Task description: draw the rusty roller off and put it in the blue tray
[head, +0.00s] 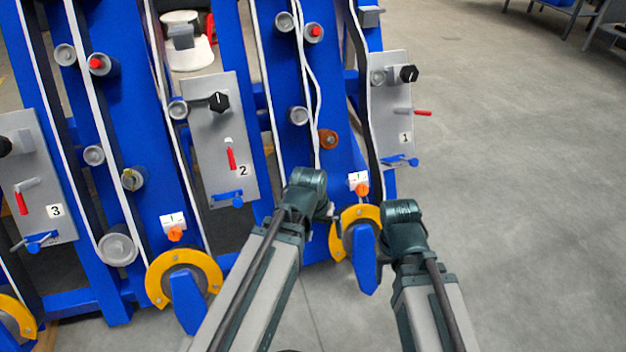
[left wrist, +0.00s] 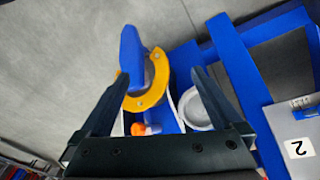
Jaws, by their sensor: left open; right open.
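The rusty roller (head: 327,139) is a small orange-brown cylinder on the blue machine frame, left of panel 1 in the head view. My left gripper (head: 318,205) is in front of the frame, below the rusty roller and apart from it. In the left wrist view its jaws (left wrist: 158,75) are open and empty, with a yellow guard and a pale roller beyond them. A blue thing at the top right edge may be the blue tray (head: 562,3); too little shows to tell.
Grey rollers and red-capped ones (head: 314,33) stick out from the frame. Panels 2 (head: 222,140) and 1 (head: 392,110) carry knobs and levers. A yellow guard (head: 358,222) with a blue tab is near both grippers. The grey floor (head: 520,190) at right is clear.

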